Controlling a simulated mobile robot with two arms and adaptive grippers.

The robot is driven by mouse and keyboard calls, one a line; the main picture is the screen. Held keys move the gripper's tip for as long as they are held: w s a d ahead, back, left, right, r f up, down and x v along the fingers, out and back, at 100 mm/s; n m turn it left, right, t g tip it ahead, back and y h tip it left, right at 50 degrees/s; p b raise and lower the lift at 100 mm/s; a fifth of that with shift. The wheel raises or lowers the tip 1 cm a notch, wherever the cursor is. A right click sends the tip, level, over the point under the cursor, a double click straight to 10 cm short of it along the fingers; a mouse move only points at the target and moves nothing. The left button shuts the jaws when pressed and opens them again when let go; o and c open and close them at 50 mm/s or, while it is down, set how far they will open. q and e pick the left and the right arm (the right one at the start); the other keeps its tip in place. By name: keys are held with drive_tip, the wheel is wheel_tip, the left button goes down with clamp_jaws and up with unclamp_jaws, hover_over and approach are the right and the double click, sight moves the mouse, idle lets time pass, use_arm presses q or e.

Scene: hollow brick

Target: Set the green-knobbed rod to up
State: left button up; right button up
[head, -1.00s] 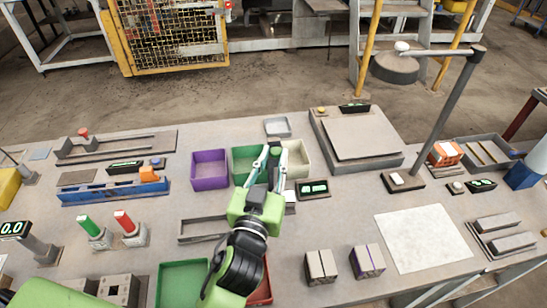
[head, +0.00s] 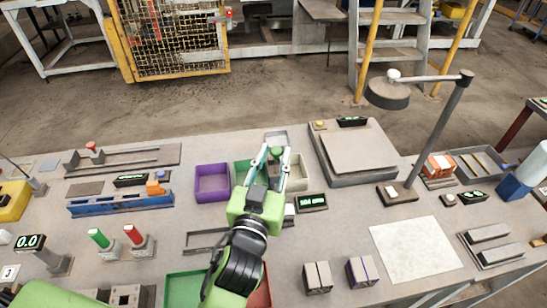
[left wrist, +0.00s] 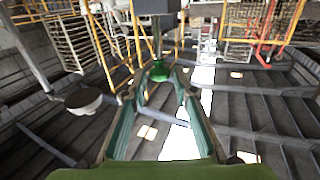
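A green knob (head: 277,152) shows between the fingertips of my left gripper (head: 274,156) in the head view. In the left wrist view the green knob (left wrist: 160,71) sits on a thin rod (left wrist: 158,40) that joins a grey block (left wrist: 157,6). The two fingers stand apart on either side of the knob, with the knob at about their tips; contact cannot be made out. The gripper hides much of the rod and block in the head view. My right gripper is in neither view.
A purple bin (head: 212,183) is left of the gripper, and a cream bin (head: 297,172) is right of it. A lamp (head: 388,93) rises at the right.

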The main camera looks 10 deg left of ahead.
use_arm(q)
drive_tip(key=shift+o, duration=0.2)
drive_tip(key=shift+w+f, duration=0.1)
drive_tip(key=shift+w, duration=0.05)
drive_tip(key=shift+r, duration=0.3)
wheel_tip(320, 180, up, 9)
drive_tip(key=shift+r, duration=0.2)
idle(0.3)
